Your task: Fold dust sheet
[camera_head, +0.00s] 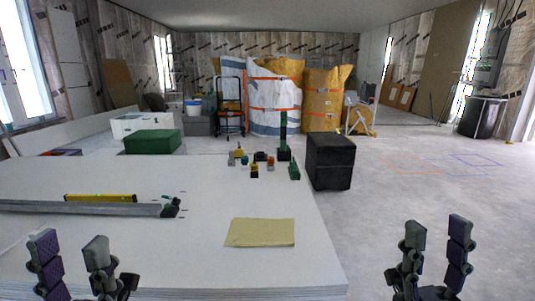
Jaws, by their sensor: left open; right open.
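A flat, pale yellow sheet (261,233) lies on the white panel stack (180,259), near its front right part. It looks like a small rectangle with a slightly skewed left side; whether it is folded in layers I cannot tell. My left gripper (70,261) is open and empty at the lower left, well to the left of the sheet. My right gripper (432,253) is open and empty at the lower right, past the right edge of the panels. Neither gripper touches the sheet.
A yellow level (100,198) and a long grey bar (82,208) lie on the panels at left. Small dark tools (256,163) stand at the far edge. A black box (330,161) stands beyond the right corner. The panel around the sheet is clear.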

